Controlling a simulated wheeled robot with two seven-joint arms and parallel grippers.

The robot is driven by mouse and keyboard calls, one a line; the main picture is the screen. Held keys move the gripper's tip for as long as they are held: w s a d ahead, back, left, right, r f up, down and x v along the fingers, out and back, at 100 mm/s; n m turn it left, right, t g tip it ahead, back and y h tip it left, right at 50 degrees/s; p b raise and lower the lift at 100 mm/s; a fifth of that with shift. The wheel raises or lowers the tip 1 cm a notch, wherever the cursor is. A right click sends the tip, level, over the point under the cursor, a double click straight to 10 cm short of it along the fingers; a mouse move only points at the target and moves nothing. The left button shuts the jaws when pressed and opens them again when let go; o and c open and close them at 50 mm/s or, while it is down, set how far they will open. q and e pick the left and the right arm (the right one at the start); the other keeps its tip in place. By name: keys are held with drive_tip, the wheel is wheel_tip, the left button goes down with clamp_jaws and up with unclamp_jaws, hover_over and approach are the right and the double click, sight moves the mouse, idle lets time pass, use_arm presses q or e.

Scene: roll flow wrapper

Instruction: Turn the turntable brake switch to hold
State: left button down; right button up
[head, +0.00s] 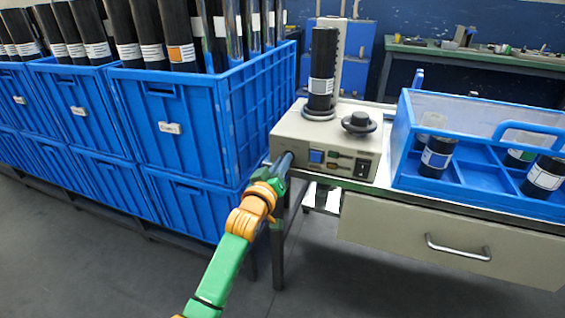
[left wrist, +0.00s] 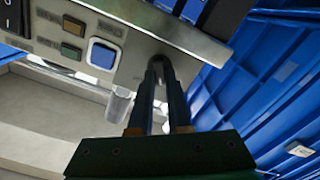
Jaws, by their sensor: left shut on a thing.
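The turntable machine (head: 330,135) is a beige box on the table's left end. A black roll (head: 323,65) stands upright on its round turntable (head: 319,114). My left gripper (head: 284,162) is at the front panel's left end. In the left wrist view its fingers (left wrist: 160,66) are nearly together against the panel, beside the square blue button (left wrist: 103,54), and shut on a small part there. That part, apparently the turntable brake switch, is hidden by the fingertips, so its setting cannot be read. My right gripper is not in view.
A black knob (head: 359,123) sits on top of the machine, and a black rocker switch (head: 362,168) is at the panel's right. Stacked blue crates (head: 190,120) with rolls stand close on the left. A blue divided tray (head: 478,178) holding short rolls is right of the machine.

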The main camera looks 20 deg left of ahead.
use_arm(q)
drive_tip(key=shift+d+m+p, duration=0.15)
drive_tip(key=shift+m+p, duration=1.15)
drive_tip(key=shift+m, duration=1.65)
drive_tip(key=shift+d+m+p, duration=0.15)
drive_tip(key=shift+m+p, duration=1.1)
drive_tip(key=shift+m, duration=1.7)
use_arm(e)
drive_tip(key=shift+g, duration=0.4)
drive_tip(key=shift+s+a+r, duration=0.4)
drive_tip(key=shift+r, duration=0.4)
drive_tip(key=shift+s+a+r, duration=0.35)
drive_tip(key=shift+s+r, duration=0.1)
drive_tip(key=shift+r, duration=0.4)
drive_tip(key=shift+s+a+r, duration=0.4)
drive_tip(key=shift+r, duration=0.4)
use_arm(q)
drive_tip(key=shift+f, duration=0.1)
drive_tip(key=c, duration=0.9)
unclamp_jaws()
drive_tip(key=shift+o, duration=0.2)
